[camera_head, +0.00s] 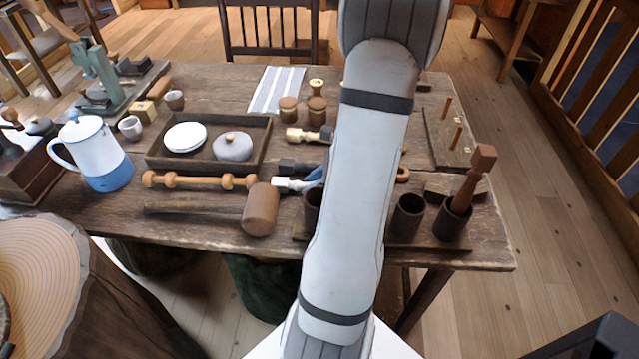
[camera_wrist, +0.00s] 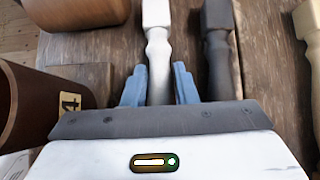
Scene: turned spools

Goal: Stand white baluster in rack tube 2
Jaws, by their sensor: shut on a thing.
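The white baluster (camera_wrist: 157,45) lies flat, its square end pointing away in the wrist view. My gripper (camera_wrist: 160,80) has its blue fingers on either side of its shaft and is shut on it. In the head view the baluster's pale end (camera_head: 284,184) shows left of my arm, low over the table; I cannot tell whether it touches the wood. Rack tubes stand on the right: an empty-looking dark tube (camera_head: 408,217) and a tube (camera_head: 452,221) holding a tilted brown baluster (camera_head: 474,178). A tube marked 4 (camera_wrist: 25,105) is at left in the wrist view. No number 2 is visible.
A dark baluster (camera_wrist: 219,50) lies close beside the white one, and a cream baluster (camera_head: 308,135) lies farther off. A wooden mallet (camera_head: 260,209) is left of my gripper. A peg board (camera_head: 452,138) is at the right. My arm hides part of the rack.

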